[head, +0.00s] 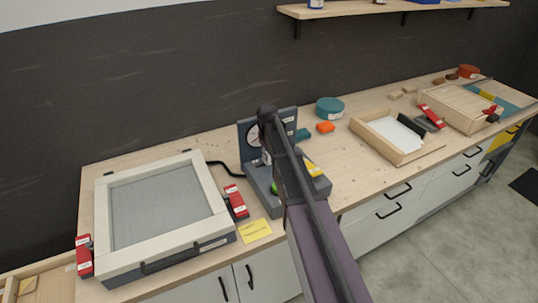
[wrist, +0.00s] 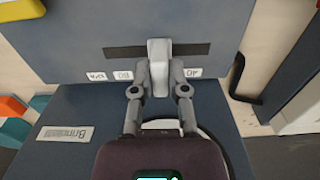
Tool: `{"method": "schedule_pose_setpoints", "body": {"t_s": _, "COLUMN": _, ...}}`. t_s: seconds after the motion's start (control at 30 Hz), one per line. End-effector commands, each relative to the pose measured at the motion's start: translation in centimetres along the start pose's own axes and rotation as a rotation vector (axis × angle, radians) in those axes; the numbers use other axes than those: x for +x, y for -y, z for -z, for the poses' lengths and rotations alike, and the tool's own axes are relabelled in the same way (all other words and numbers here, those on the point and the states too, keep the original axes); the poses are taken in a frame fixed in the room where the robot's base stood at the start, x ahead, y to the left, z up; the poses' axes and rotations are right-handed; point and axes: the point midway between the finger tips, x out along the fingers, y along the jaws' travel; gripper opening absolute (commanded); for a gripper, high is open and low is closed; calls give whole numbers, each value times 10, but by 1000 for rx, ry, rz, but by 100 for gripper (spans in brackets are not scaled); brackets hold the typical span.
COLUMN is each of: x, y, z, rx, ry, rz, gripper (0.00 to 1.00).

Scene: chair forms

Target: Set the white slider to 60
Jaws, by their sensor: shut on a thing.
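In the wrist view, the white slider (wrist: 159,52) stands up from a dark slot (wrist: 120,52) in a blue-grey panel (wrist: 75,35). My gripper (wrist: 159,80) is shut on the slider, with one finger on each side. Labels reading 80 (wrist: 124,76) and 40 (wrist: 192,72) flank it, with a kPa label (wrist: 97,77) further left. The slider sits between the 80 and the 40; any mark directly behind the fingers is hidden. In the head view, my arm covers the slider and much of the console (head: 257,185).
A white-framed screen (head: 160,205) with red clamps (head: 236,202) lies left of the console. A yellow note (head: 255,231) lies in front. An orange block (head: 326,127), a teal round tin (head: 329,107) and a wooden tray (head: 395,151) are to the right.

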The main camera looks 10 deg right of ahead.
Motion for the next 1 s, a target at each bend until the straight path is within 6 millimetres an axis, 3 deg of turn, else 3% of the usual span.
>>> {"method": "schedule_pose_setpoints", "body": {"t_s": 0.1, "x": 0, "y": -4, "z": -1, "rx": 4, "ry": 1, "rz": 0, "gripper": 0}}
{"method": "schedule_pose_setpoints", "body": {"t_s": 0.13, "x": 0, "y": -5, "z": -1, "rx": 5, "ry": 1, "rz": 0, "gripper": 23}}
{"method": "schedule_pose_setpoints", "body": {"t_s": 0.23, "x": 0, "y": -7, "z": -2, "rx": 8, "ry": 0, "rz": 0, "gripper": 52}}
{"method": "schedule_pose_setpoints", "body": {"t_s": 0.27, "x": 0, "y": -8, "z": -2, "rx": 8, "ry": 0, "rz": 0, "gripper": 54}}
{"method": "schedule_pose_setpoints", "body": {"t_s": 0.73, "x": -4, "y": -10, "z": -2, "rx": 10, "ry": -1, "rz": 0, "gripper": 54}}
{"method": "schedule_pose_setpoints", "body": {"t_s": 1.0, "x": -28, "y": -9, "z": -2, "rx": 10, "ry": -1, "rz": 0, "gripper": 54}}
